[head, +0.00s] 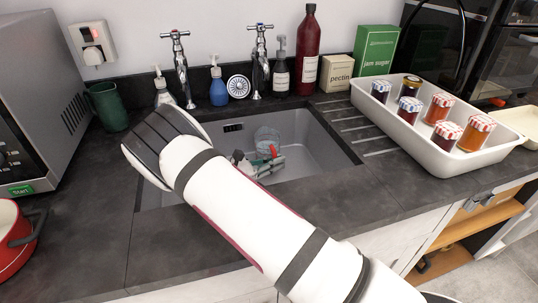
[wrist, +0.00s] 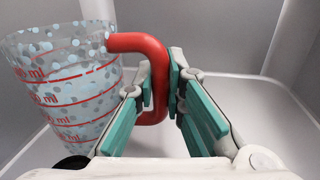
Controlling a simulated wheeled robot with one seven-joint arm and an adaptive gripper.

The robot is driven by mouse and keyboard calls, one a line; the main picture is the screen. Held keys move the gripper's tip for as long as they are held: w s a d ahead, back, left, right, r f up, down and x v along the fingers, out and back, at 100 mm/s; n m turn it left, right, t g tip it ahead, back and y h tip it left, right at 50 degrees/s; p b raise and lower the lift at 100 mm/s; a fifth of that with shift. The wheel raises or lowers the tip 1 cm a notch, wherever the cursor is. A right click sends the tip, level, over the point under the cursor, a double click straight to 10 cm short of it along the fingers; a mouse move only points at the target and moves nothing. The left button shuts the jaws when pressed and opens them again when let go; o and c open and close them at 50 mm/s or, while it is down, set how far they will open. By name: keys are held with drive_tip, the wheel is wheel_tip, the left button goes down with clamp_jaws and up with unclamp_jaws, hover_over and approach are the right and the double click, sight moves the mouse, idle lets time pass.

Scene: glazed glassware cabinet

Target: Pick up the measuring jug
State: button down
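The measuring jug (head: 267,136) is clear with pale blue dots, red markings and a red handle. It is in the sink, near its back wall. In the wrist view the jug (wrist: 62,85) is on the left, with its handle reaching right between the fingers. My gripper (wrist: 161,85) has its teal-padded fingertips closed against both sides of the handle. In the head view my gripper (head: 262,162) is low in the sink beside the jug, partly hidden by my arm. The jug's base is cut off or hidden.
The sink (head: 315,150) walls surround my gripper. Taps (head: 181,70) and bottles stand behind it. A white tray (head: 395,120) of several jam jars is at right. A green mug (head: 107,107), a microwave (head: 40,95) and a red pot (head: 10,240) are at left.

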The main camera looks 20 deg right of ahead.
drive_tip(key=shift+r, duration=0.2)
idle(0.3)
drive_tip(key=shift+r, duration=0.35)
drive_tip(key=shift+a+r, duration=0.1)
drive_tip(key=shift+a, duration=0.15)
drive_tip(key=shift+s+a, duration=0.15)
drive_tip(key=shift+a, duration=0.65)
drive_tip(key=shift+s+a, duration=0.15)
drive_tip(key=shift+a, duration=0.6)
drive_tip(key=shift+a+r, duration=0.15)
drive_tip(key=shift+a, duration=0.1)
wheel_tip(320, 180, up, 13)
drive_tip(key=p, duration=0.1)
drive_tip(key=shift+s+r, duration=0.1)
drive_tip(key=shift+r, duration=0.1)
drive_tip(key=shift+d, duration=0.1)
